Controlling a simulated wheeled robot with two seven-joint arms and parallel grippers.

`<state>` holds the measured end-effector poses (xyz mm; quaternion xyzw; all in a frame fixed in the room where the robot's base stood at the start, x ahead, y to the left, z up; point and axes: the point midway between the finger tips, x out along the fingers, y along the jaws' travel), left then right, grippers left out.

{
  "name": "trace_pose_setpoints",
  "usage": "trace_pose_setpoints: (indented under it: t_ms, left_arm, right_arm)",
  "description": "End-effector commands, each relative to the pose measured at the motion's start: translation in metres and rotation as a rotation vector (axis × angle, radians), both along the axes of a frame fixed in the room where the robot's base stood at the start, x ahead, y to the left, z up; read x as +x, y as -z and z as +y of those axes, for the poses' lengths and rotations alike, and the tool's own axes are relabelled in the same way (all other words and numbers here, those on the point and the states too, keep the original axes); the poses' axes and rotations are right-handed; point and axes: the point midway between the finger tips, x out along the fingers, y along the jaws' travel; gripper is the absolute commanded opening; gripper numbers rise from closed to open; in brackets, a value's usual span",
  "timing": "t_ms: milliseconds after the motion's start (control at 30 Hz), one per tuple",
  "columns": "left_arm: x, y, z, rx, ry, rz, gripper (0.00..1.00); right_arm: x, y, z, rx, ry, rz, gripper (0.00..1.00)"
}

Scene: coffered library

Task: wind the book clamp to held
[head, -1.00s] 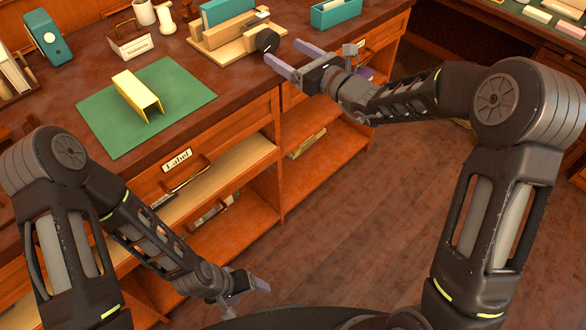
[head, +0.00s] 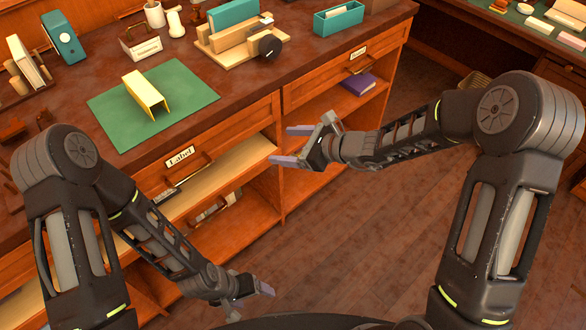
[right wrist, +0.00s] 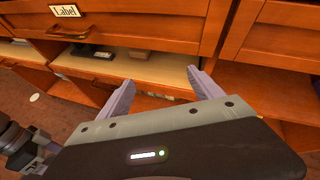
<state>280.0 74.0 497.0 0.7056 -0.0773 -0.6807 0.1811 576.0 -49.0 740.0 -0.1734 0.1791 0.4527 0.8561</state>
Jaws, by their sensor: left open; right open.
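The book clamp (head: 222,48) stands on the desk top at the back, a pale wooden frame with a teal book (head: 232,14) upright in it. Its dark round knob (head: 270,46) faces the front right. My right gripper (head: 280,145) is open and empty, in front of the desk's shelves, below and apart from the clamp. In the right wrist view its two fingers (right wrist: 162,85) are spread before the open shelf, with nothing between them. My left gripper (head: 268,288) is open and empty, low in front of the desk. The clamp is out of the right wrist view.
A green mat (head: 185,88) with a yellow folded cover (head: 148,92) lies left of the clamp. A teal box (head: 338,20) stands to its right. A small sign holder (head: 140,46) and a white cup (head: 154,14) stand behind the mat. The desk's front edge and drawer handles stick out near my right gripper.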

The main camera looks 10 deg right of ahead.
Motion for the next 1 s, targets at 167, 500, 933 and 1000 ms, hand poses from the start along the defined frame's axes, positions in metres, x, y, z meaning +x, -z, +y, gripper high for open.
trace_pose_setpoints:
  t_ms: [167, 500, 933, 1000]
  left_arm:
    - [0.0, -0.005, 0.0, 0.0, 0.0, 0.0, 0.75]
    - [0.0, -0.007, 0.0, 0.0, 0.0, 0.0, 0.75]
    - [0.0, -0.007, 0.0, 0.0, 0.0, 0.0, 0.75]
    - [0.0, -0.008, 0.0, 0.0, 0.0, 0.0, 0.75]
  right_arm:
    - [-0.021, 0.022, 0.002, -0.079, -0.069, 0.025, 0.75]
    - [-0.039, 0.04, 0.003, -0.141, -0.127, 0.039, 0.75]
    - [-0.038, 0.04, 0.002, -0.141, -0.125, 0.04, 0.75]
    - [-0.038, 0.041, -0.004, -0.141, -0.114, 0.044, 0.75]
